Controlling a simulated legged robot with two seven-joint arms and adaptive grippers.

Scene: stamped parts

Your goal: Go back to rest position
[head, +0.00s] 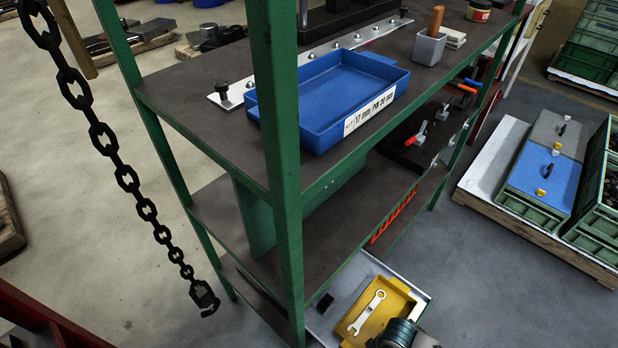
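Neither of my grippers shows in the head view, and no arm of mine can be made out with certainty. A blue tray (330,133) with a white label on its front side sits on the top shelf of a green-framed rack (283,150). The tray looks empty. A yellow tray (396,291) with a pale wrench (367,312) in it lies low at the bottom of the view. A dark rounded metal part (398,334) beside it is cut off by the lower edge, and I cannot tell what it is.
A black chain (128,177) with a hook hangs at left. A grey cup (429,48) stands on the top shelf. Green crates (541,165) stand on a pallet at right. A red beam (45,320) crosses the lower left corner. Floor (455,255) is clear between rack and pallet.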

